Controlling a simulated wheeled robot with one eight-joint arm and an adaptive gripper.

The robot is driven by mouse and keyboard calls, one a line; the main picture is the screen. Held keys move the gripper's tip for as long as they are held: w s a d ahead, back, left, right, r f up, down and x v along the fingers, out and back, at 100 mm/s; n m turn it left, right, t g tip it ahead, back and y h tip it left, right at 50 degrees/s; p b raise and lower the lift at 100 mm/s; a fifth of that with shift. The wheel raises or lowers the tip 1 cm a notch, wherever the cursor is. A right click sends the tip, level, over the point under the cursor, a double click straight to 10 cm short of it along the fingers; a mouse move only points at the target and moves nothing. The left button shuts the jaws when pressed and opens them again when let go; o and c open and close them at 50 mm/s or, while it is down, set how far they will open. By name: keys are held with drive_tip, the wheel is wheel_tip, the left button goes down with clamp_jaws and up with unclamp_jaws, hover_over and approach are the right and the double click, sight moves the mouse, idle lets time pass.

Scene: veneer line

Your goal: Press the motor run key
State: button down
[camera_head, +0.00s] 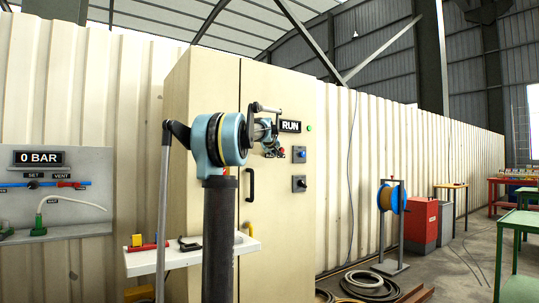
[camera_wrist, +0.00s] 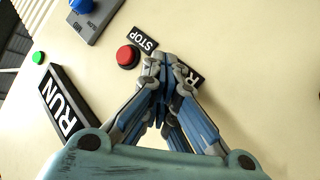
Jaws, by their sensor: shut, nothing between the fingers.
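The cream cabinet (camera_head: 285,225) carries the motor controls. In the wrist view, my gripper (camera_wrist: 160,58) is shut and empty, its fingertips at the panel between the STOP label (camera_wrist: 144,38) and a second black label (camera_wrist: 188,74), of which only an "R" shows. The key that goes with this label is not visible; my fingers cover that spot. I cannot tell whether the tips touch the panel. The red stop button (camera_wrist: 128,57) sits just left of the fingertips. In the head view, my gripper (camera_head: 277,149) is at the cabinet front, partly hidden by my arm.
A RUN display (camera_head: 291,126) and a lit green lamp (camera_head: 309,128) are above the keys. A blue knob (camera_head: 301,153) and a black knob (camera_head: 299,184) are to the right. A white shelf (camera_head: 170,259) and a 0 BAR panel (camera_head: 60,190) are at left.

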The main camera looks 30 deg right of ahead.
drive_tip(key=shift+s, duration=0.8)
drive_tip(key=shift+s+d, duration=0.15)
drive_tip(key=shift+s, duration=1.1)
drive_tip(key=shift+s+d, duration=0.1)
drive_tip(key=shift+s, duration=1.15)
